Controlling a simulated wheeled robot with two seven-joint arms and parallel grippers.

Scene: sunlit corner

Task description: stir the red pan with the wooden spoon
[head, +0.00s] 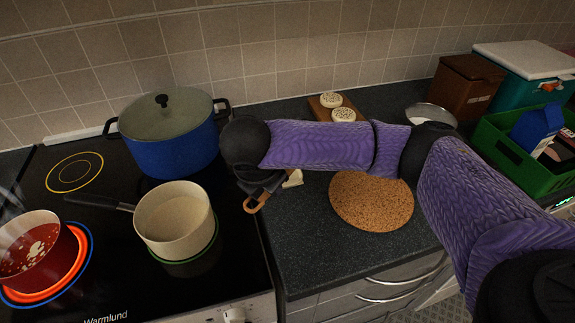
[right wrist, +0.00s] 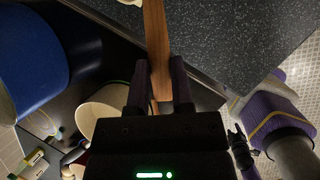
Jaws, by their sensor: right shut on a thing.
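The red pan (head: 38,252) stands at the lower left in the head view, on a glowing orange-red burner. It holds a red liquid with pale pieces, and the frame's left edge cuts it off. My right gripper (head: 264,188) is beyond the cream saucepan's right side, near the counter edge, mostly hidden by its own wrist. It is shut on the wooden spoon; a brown looped end (head: 254,204) shows below it. In the right wrist view the flat wooden handle (right wrist: 156,40) runs up from between the fingers (right wrist: 160,82). The spoon's bowl is not visible.
A cream saucepan (head: 174,218) stands between the gripper and the red pan, its dark handle pointing left. A lidded blue pot (head: 170,145) is behind it. A cork mat (head: 371,203) lies on the counter. A green crate (head: 515,165) is at the right.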

